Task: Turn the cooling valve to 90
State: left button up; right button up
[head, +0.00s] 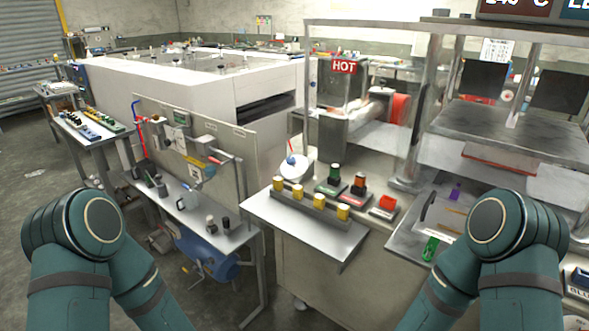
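A round white dial (294,170) with a small blue centre and a red pointer sticking up stands on the console at the middle. I cannot tell whether this is the cooling valve, and no marking of 90 can be read. A row of yellow knobs (311,198) sits on a grey bar in front of it. Only the teal upper links of my two arms show, at the lower left and lower right. Both grippers are out of the picture, away from the console's controls.
A green button box (333,177), a dark red-based one (356,188) and a red switch (384,206) sit right of the dial. A metal side table (190,215) with tools stands left. A HOT sign (344,66) hangs by the machine frame.

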aim_at(291, 161)
jog(key=i+j, duration=0.2)
jog(key=j, duration=0.2)
jog(key=i+j, duration=0.15)
jog(key=j, duration=0.25)
jog(key=i+j, duration=0.2)
jog(key=j, duration=0.2)
jog(key=i+j, duration=0.15)
jog(key=j, duration=0.2)
jog(key=z, duration=0.05)
